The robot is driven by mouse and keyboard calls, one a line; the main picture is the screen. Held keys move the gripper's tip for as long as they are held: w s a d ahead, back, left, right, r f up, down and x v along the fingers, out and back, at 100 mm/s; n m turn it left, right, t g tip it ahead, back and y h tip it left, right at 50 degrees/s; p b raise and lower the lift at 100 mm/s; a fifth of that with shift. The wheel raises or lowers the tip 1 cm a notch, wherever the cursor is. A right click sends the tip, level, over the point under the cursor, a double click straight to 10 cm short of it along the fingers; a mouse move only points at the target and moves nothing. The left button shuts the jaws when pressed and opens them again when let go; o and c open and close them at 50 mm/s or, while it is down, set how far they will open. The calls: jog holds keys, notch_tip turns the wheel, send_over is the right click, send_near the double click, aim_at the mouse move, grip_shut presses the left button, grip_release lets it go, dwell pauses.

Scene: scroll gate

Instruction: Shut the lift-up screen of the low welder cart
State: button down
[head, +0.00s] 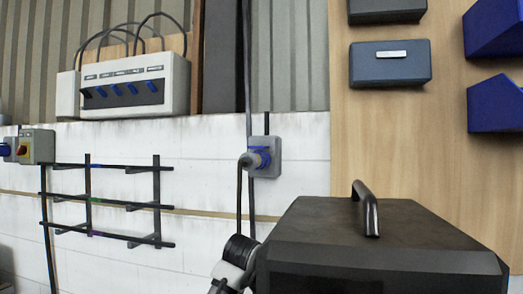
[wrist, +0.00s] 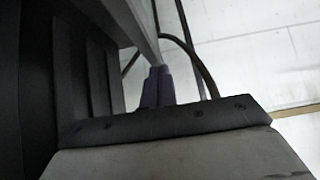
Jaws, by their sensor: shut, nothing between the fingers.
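The welder cart (head: 400,228) shows as a black box at the bottom right of the head view, with a curved handle (head: 369,212) on top. Its lower part is cut off by the frame, and I cannot tell how its screen stands. In the wrist view my gripper (wrist: 159,72) is shut and empty, its dark fingers side by side beyond the grey hand. A dark ribbed surface (wrist: 95,70) is close on the left and a grey slanting bar (wrist: 133,20) is above the fingers; I cannot tell which is the screen. The gripper's fingers are not visible in the head view.
A white wall (head: 210,190) stands behind, with a black rack (head: 125,205) and a blue-plugged socket (head: 262,160). A switch box (head: 133,88) is on top of the wall. A wooden board (head: 375,130) with grey and blue bins is at the right.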

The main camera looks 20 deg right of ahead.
jog(key=shift+f, duration=0.5)
notch_tip(320, 180, up, 5)
jog(key=p, duration=0.4)
jog(key=shift+f, duration=0.2)
jog(key=b+v, duration=0.1)
jog(key=v, duration=0.9)
jog(key=shift+r+b, duration=0.3)
jog(key=shift+b, duration=0.05)
